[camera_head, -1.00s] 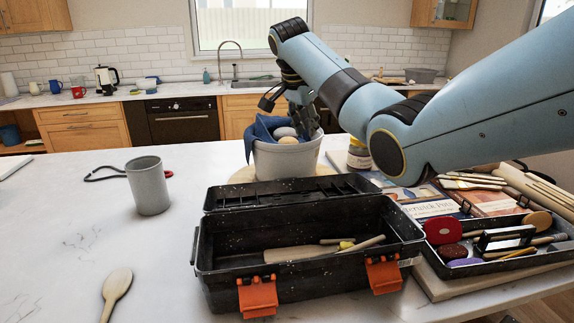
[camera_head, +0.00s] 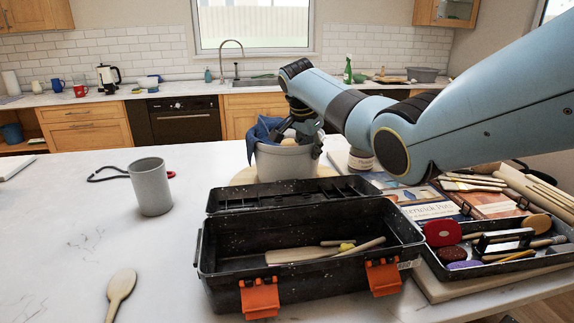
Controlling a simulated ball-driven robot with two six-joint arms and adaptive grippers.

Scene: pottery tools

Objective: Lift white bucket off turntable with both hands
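The white bucket (camera_head: 284,163) stands upright on the round turntable (camera_head: 243,177), behind the open black toolbox. A blue cloth (camera_head: 261,131) hangs over its rim, and a rounded stone-like item (camera_head: 289,142) shows at its top. My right gripper (camera_head: 296,133) is at the bucket's upper right rim, with its dark fingers low over the opening. Whether it touches the rim, and how far its fingers are apart, is hard to make out. My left gripper is not in view.
The black toolbox (camera_head: 222,277) with orange latches stands in front of the bucket. A grey cup (camera_head: 151,187) is at left, and a wooden spoon (camera_head: 120,287) lies at front left. A tool tray (camera_head: 487,263) and books (camera_head: 429,208) fill the right. The left table is mostly clear.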

